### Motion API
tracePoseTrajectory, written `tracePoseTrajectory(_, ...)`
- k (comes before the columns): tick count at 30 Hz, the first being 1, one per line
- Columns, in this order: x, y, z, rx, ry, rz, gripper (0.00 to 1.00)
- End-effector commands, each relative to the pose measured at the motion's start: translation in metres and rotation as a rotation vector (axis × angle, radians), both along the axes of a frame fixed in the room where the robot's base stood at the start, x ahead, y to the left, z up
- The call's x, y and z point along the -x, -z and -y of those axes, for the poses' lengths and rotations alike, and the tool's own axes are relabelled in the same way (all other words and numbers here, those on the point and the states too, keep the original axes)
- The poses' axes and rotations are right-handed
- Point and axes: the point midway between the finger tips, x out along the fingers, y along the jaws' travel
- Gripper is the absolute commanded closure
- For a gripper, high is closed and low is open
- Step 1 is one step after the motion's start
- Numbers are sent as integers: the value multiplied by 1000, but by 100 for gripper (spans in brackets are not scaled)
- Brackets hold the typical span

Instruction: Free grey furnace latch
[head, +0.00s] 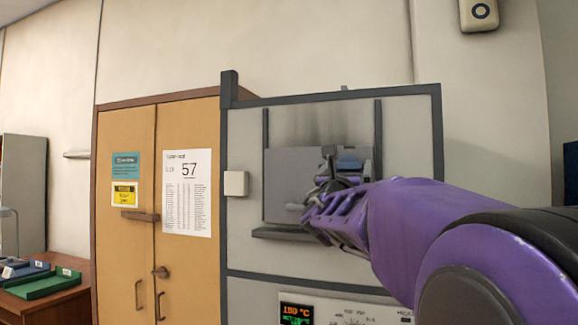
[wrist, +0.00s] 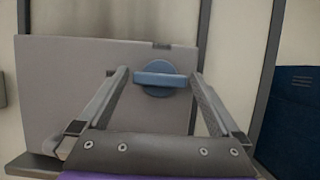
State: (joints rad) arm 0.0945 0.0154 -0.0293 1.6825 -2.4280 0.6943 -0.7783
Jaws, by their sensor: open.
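The grey furnace (head: 250,140) has a grey door (head: 290,165), which also fills much of the wrist view (wrist: 75,85). The latch is a round blue knob with a raised bar (wrist: 160,78) near the door's upper right edge; its bar lies about level. It shows partly in the head view (head: 349,162), behind my gripper. My gripper (head: 328,170) is in front of the door, open and empty. In the wrist view its two fingers (wrist: 160,80) stand to the left and right of the knob, apart from it. Whether the fingertips reach the knob's depth I cannot tell.
A dark ledge (head: 285,235) runs below the door, and a dark rail (head: 378,140) stands to its right. A lit display (head: 297,312) sits lower on the furnace. A wooden cabinet (head: 140,220) stands to the left. A dark blue panel (wrist: 292,120) is at the right.

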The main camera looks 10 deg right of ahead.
Motion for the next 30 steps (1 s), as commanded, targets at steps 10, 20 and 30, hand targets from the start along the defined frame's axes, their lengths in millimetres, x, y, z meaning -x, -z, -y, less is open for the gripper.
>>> tracePoseTrajectory(10, 0, 0, 0, 0, 0, 0, 16)
tracePoseTrajectory(20, 0, 0, 0, 0, 0, 0, 71)
tracePoseTrajectory(30, 0, 1, -1, -51, 0, 37, 71)
